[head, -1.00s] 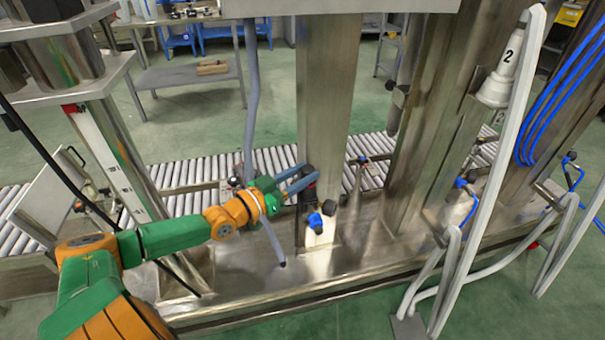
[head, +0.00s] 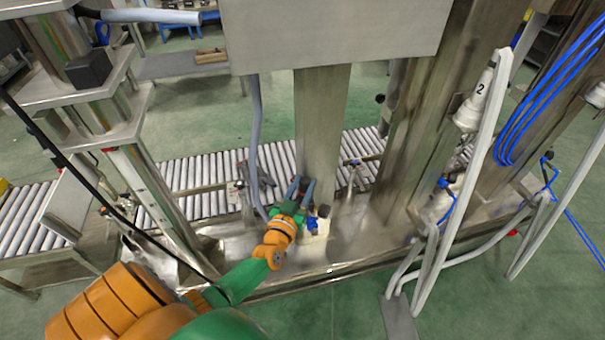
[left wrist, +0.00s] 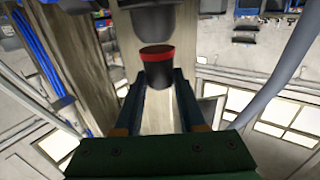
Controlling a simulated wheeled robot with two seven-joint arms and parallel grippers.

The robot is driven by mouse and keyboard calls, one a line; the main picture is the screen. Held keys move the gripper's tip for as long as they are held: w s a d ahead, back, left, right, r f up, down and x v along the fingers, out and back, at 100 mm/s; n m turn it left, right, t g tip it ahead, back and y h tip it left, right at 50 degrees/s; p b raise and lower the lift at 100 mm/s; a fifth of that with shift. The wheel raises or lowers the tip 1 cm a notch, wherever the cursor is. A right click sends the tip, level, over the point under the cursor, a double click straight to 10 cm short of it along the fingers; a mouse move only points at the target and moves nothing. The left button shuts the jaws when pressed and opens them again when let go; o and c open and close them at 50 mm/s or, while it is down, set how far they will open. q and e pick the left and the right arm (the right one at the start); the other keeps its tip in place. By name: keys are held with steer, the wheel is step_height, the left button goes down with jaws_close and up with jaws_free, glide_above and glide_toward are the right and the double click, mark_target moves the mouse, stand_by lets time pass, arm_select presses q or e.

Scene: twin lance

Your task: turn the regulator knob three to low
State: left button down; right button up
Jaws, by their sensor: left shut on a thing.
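The regulator knob (left wrist: 158,74) is a black cylinder with a red ring, standing out from the metal column (head: 320,120). In the left wrist view it sits between the tips of my two dark fingers. My left gripper (head: 300,190) is shut on this knob, reaching it from below in the head view, where the fingers and wrist largely hide it. No number or low mark on the knob is readable. My right gripper is not in view.
Beside my fingers, lower on the column, are a black knob (head: 323,211) and a blue fitting (head: 312,223). A grey hose (head: 255,130) hangs left of the column. A roller conveyor (head: 210,175) runs behind. White pipes (head: 430,240) stand at right.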

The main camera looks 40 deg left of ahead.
arm_select(q)
steer(key=shift+r+n+g+y+p, duration=0.15)
steer(key=shift+n+g+y+p, duration=0.2)
steer(key=shift+n+y, duration=0.9)
steer(key=shift+w+d+y, duration=0.1)
steer(key=shift+y, duration=0.25)
steer(key=shift+f+g, duration=0.2)
steer(key=shift+g, duration=0.05)
steer(key=shift+c, duration=2.4)
jaws_free()
steer(key=shift+s+d, duration=0.25)
steer(key=shift+s, duration=0.2)
steer(key=p+v, duration=0.1)
steer(key=v, duration=0.5)
steer(key=shift+s, duration=0.2)
